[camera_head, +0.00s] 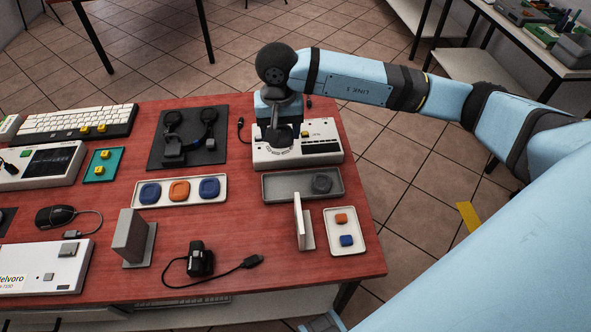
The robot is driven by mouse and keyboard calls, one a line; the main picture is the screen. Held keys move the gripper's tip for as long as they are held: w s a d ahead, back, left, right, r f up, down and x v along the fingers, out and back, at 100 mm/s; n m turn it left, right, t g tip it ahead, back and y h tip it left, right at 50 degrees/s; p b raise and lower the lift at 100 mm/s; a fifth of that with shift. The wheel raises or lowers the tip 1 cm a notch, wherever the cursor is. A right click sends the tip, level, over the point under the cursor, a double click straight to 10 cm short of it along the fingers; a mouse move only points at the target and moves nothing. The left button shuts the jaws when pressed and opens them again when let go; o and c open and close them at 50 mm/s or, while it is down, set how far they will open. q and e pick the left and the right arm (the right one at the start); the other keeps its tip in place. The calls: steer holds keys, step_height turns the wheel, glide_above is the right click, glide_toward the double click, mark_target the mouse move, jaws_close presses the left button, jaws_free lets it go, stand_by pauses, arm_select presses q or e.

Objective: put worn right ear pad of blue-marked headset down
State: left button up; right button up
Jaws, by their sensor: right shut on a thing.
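A grey tray (280,188) lies just in front of the gripper. One dark pad (322,183) lies in its right part, and its left part is bare. My left gripper is not in view.
A white tray (170,203) holds blue and orange pads. An upright white plate (299,220) stands near the grey tray, beside a small white tray (346,216). A grey upright block (130,238) stands at front left.

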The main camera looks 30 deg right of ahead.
steer(key=p, duration=0.1)
glide_above(283, 188)
step_height(283, 188, down, 14)
steer(key=shift+d+r, duration=0.1)
steer(key=shift+w+f, duration=0.1)
steer(key=shift+f, duration=2.6)
steer(key=shift+f, duration=0.15)
steer(key=o, duration=0.9)
